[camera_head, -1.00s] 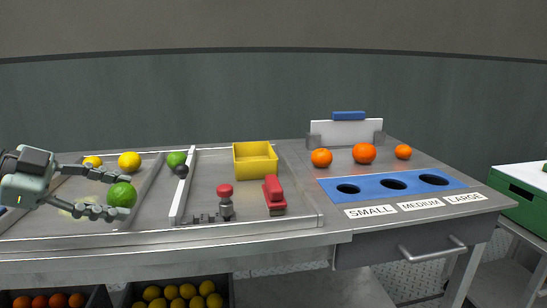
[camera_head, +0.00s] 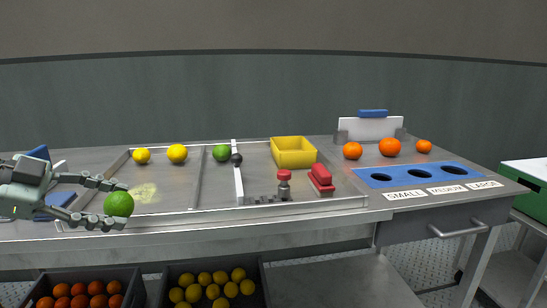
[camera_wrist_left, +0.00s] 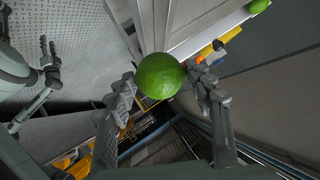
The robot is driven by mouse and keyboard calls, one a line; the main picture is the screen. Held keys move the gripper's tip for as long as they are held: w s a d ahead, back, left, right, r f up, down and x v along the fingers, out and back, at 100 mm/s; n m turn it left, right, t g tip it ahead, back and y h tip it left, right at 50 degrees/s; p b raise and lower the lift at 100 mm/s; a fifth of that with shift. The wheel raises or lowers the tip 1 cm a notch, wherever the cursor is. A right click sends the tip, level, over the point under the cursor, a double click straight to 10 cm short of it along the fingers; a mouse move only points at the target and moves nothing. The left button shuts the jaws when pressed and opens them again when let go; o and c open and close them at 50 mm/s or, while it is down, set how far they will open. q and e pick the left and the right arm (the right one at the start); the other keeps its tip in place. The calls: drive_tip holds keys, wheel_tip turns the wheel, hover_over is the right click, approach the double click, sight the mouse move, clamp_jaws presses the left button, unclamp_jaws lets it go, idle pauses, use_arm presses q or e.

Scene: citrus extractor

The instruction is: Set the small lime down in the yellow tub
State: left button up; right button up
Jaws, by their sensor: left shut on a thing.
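My left gripper (camera_head: 119,203) is shut on a green lime (camera_head: 119,204), held in front of the left part of the counter. In the left wrist view the lime (camera_wrist_left: 160,76) sits between the two fingers (camera_wrist_left: 160,88). The yellow tub (camera_head: 293,159) is an open rectangular box on the counter, well to the right of the held lime. No fruit shows in it, though its floor is partly hidden. My right gripper (camera_wrist_left: 40,85) appears at the left of the left wrist view; its opening is unclear.
Another lime (camera_head: 221,152) and two lemons (camera_head: 177,153) lie on the railed counter. A black-knobbed divider (camera_head: 238,180), a red-topped grinder (camera_head: 284,185) and a red stapler-like thing (camera_head: 321,180) stand near the tub. Oranges (camera_head: 389,147) sit behind the blue sizing panel (camera_head: 418,174).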

use_arm(q)
drive_tip(key=s+d+f, duration=0.1)
drive_tip(key=s+f, duration=0.3)
drive_tip(key=f, duration=0.4)
drive_tip(key=d+f, duration=0.7)
drive_tip(key=d, duration=0.2)
drive_tip(key=shift+s, duration=0.15)
drive_tip(key=shift+d, duration=0.2)
